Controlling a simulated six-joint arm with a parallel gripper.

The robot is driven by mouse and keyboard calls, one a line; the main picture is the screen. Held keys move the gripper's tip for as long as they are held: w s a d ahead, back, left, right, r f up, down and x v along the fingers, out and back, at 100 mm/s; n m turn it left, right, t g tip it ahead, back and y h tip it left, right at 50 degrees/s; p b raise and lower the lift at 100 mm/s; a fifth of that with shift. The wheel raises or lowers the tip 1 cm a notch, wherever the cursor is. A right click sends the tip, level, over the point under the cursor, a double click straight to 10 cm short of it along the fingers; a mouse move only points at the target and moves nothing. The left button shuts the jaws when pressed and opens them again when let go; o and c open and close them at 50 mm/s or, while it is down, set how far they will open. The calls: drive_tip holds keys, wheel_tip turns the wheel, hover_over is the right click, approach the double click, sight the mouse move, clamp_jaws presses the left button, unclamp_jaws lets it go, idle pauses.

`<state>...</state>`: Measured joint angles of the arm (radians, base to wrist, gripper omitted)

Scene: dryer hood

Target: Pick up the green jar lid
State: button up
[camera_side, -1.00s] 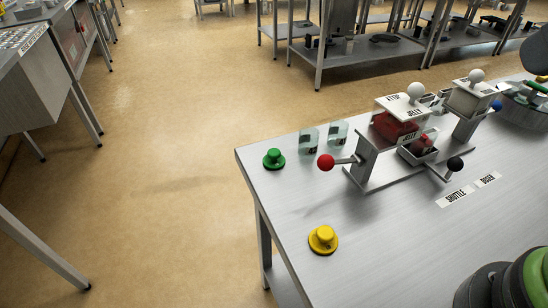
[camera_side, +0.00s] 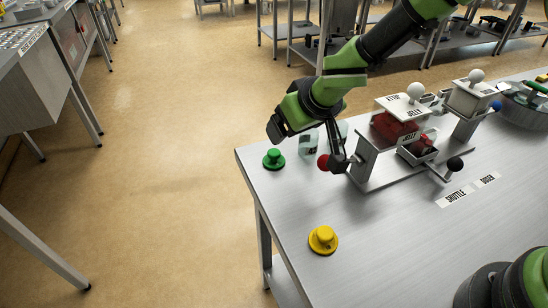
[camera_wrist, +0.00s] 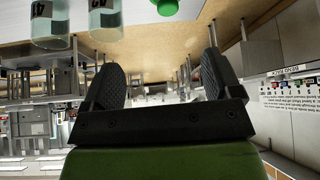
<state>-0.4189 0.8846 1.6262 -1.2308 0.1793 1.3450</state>
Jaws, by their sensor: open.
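The green jar lid (camera_side: 273,159), a disc with a raised knob, lies on the grey table near its far left corner. In the wrist view only part of the green lid (camera_wrist: 167,6) shows at the top edge. My gripper (camera_side: 338,163) is in front of the red ball handle, to the right of the lid and apart from it. In the wrist view my gripper (camera_wrist: 163,75) has its two dark fingers spread with nothing between them.
Glass jars (camera_side: 308,146) stand between the lid and a dispenser (camera_side: 390,135) with a red ball handle (camera_side: 323,161); they also show in the wrist view (camera_wrist: 50,22). A yellow lid (camera_side: 323,240) lies nearer the front. The table between the lids is clear.

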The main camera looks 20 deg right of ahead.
sight(274, 152)
drive_tip(key=f, duration=0.1)
drive_tip(key=w+a+f, duration=0.1)
drive_tip(key=f, duration=0.1)
drive_tip(key=w+f, duration=0.1)
drive_tip(key=f, duration=0.1)
drive_tip(key=shift+a+f, duration=0.1)
drive_tip(key=shift+a, duration=0.1)
drive_tip(key=shift+x, duration=2.95)
drive_tip(key=shift+s+a, duration=0.15)
drive_tip(key=c, duration=1)
